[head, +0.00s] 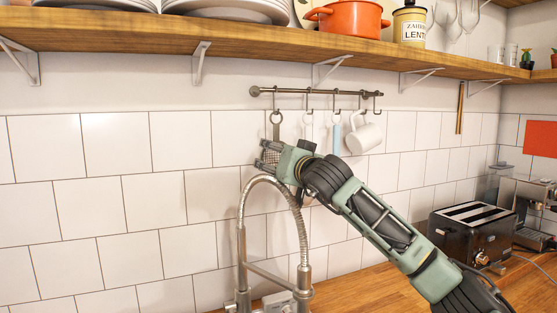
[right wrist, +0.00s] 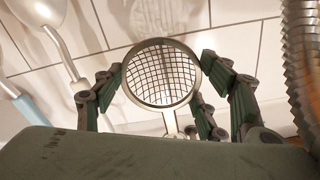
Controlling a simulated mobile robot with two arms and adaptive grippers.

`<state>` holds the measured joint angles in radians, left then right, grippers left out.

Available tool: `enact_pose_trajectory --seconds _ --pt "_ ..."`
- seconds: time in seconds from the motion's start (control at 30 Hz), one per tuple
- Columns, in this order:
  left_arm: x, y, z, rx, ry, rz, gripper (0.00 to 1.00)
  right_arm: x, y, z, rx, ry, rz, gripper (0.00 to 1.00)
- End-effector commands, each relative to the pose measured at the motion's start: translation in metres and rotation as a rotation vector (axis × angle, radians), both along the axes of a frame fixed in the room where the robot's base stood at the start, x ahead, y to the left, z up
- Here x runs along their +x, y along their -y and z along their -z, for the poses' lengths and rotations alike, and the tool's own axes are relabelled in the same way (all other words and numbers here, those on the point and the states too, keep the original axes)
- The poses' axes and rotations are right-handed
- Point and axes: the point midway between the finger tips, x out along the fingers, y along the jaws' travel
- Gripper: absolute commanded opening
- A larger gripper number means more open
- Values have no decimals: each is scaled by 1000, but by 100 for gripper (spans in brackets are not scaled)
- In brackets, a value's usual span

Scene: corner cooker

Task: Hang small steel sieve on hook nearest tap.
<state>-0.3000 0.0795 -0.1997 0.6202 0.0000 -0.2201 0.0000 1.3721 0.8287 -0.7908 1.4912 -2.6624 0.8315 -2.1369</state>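The small steel sieve (right wrist: 162,73) shows in the right wrist view as a round rim with mesh, between my spread fingers. In the head view its mesh (head: 268,157) is partly hidden by my right gripper. A handle with a ring end (head: 277,117) stands upright above it and appears to hang on the leftmost hook (head: 275,98), the one nearest the tap (head: 243,235). My right gripper (head: 264,155) is open, with fingers on both sides of the sieve; it also shows in the right wrist view (right wrist: 160,88). Contact with the rim is unclear. My left gripper is out of view.
The dark rail (head: 318,92) carries several hooks, with utensils and a white mug (head: 364,136) to the right. The tap's curved hose stands close below my right gripper. A wooden shelf (head: 130,37) runs above. A toaster (head: 470,232) stands at right on the counter.

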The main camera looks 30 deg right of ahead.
Motion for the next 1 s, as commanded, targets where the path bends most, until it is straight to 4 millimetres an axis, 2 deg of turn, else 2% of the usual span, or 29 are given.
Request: enact_pose_trajectory --seconds 0.03,0.23,0.67,0.87,1.0 --pt "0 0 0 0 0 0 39 0 0 0 0 1 0 70" --pt "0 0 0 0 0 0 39 0 0 0 0 1 0 88" --pt "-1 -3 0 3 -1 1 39 -4 0 0 0 0 0 88" --pt "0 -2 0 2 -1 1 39 -27 -1 0 -2 1 -1 88" --pt "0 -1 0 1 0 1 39 -52 -2 0 -3 0 1 88"
